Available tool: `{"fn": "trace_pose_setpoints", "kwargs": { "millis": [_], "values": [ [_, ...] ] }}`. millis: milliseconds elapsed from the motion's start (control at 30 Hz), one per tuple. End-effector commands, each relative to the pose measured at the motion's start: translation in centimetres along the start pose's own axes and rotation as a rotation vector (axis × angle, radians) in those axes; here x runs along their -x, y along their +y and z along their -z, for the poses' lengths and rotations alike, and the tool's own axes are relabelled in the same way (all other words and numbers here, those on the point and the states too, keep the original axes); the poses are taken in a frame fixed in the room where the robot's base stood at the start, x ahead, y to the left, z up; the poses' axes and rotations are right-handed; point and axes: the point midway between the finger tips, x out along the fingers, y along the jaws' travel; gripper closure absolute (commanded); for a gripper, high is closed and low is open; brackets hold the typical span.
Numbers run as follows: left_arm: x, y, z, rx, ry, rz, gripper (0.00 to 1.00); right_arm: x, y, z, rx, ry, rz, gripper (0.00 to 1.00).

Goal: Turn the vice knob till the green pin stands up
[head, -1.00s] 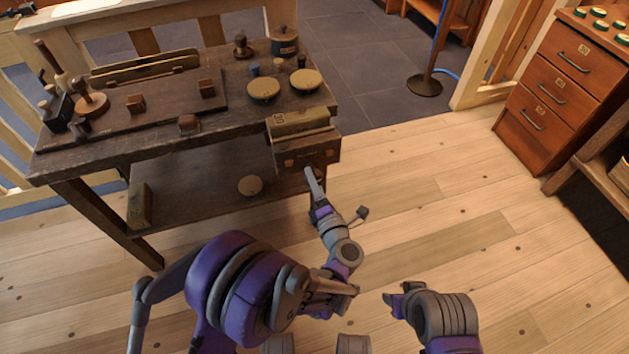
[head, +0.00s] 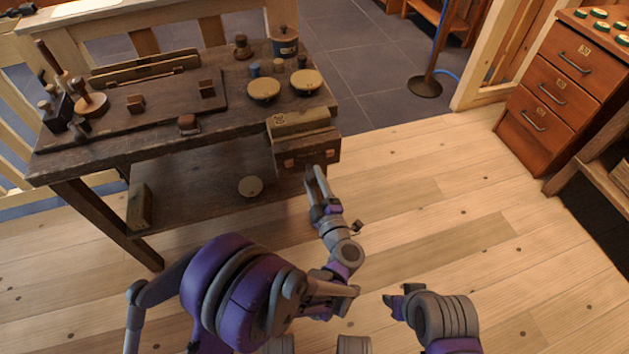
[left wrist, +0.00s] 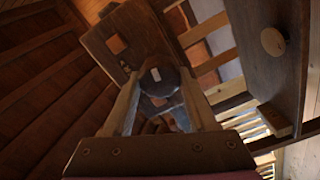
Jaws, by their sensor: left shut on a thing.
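The wooden vice (head: 306,150) is on the front right corner of the dark workbench. My left gripper (head: 316,172) reaches up to its front face. In the left wrist view the vice's wooden jaw (left wrist: 120,40) lies beyond a dark round knob (left wrist: 160,82) with a pale mark on its face. The fingers of my left gripper (left wrist: 160,98) are shut on this knob, one on each side. In the head view the knob is too small or hidden to make out. I cannot make out a green pin in either view. My right gripper (head: 396,302) is low in the head view, apart from the bench.
The workbench top (head: 150,148) holds small wooden blocks, round-topped spools (head: 263,88) and jars at the back. A lower shelf (head: 200,200) carries a block and a disc. Wooden floor (head: 450,200) is free to the right, before a drawer cabinet (head: 550,95).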

Motion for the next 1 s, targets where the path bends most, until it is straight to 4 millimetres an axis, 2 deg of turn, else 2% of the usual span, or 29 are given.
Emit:
{"fn": "trace_pose_setpoints", "kwargs": {
  "millis": [667, 700, 867, 1000],
  "values": [
    [0.17, -0.12, -0.19, -0.065, -0.006, 0.003, 0.98, -0.05, 0.0, -0.01, 0.0, 0.0, 0.0, 0.5],
    [0.17, -0.12, -0.19, -0.065, -0.006, 0.003, 0.4, -0.05, 0.0, -0.01, 0.0, 0.0, 0.0, 0.5],
    [0.11, -0.07, -0.14, -0.066, -0.004, 0.002, 0.12, -0.04, 0.0, -0.01, 0.0, 0.0, 0.0, 0.5],
    [0.06, -0.05, -0.09, -0.067, -0.003, 0.002, 0.12, -0.03, 0.0, 0.0, 0.0, 0.0, 0.0, 0.5]
  ]
}}
